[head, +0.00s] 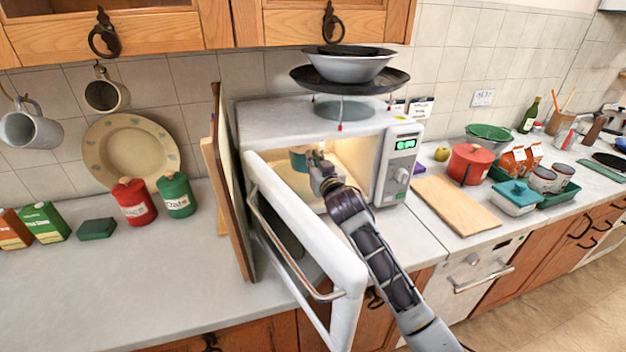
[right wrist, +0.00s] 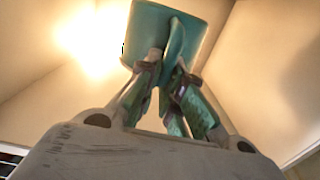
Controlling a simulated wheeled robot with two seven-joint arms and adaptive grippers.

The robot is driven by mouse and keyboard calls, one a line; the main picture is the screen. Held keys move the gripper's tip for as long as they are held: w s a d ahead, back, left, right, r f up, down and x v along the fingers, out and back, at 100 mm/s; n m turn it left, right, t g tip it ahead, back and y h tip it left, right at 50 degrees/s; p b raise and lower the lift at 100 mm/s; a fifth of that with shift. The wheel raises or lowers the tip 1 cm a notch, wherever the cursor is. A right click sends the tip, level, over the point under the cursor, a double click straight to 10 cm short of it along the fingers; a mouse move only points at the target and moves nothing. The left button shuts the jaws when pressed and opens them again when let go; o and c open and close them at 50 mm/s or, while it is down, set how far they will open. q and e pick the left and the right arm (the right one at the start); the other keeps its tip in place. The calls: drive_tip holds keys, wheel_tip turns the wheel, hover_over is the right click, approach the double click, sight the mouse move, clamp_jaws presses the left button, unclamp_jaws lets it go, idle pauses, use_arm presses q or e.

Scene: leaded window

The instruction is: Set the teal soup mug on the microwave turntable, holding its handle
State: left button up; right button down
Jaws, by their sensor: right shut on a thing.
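The teal soup mug (head: 299,160) is inside the lit microwave (head: 300,115), mostly hidden behind my right gripper (head: 318,162) in the head view. In the right wrist view the mug (right wrist: 153,22) is ahead of the fingers. My right gripper (right wrist: 163,80) is shut on the mug's handle (right wrist: 176,48), with one finger on each side of it. The microwave door (head: 300,235) stands open toward the front. The turntable cannot be made out clearly, and I cannot tell whether the mug touches it. My left gripper is not in view.
Wooden boards (head: 228,190) lean upright at the microwave's left side. Pans and a bowl (head: 348,66) sit on a stand on top of it. A cutting board (head: 455,204) lies on the counter to the right. The open door's frame is close to my right arm.

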drive_tip(key=shift+w+a+r, duration=0.1)
drive_tip(key=shift+w+r, duration=0.1)
drive_tip(key=shift+w, duration=0.1)
wheel_tip(320, 180, down, 2)
drive_tip(key=shift+f, duration=0.1)
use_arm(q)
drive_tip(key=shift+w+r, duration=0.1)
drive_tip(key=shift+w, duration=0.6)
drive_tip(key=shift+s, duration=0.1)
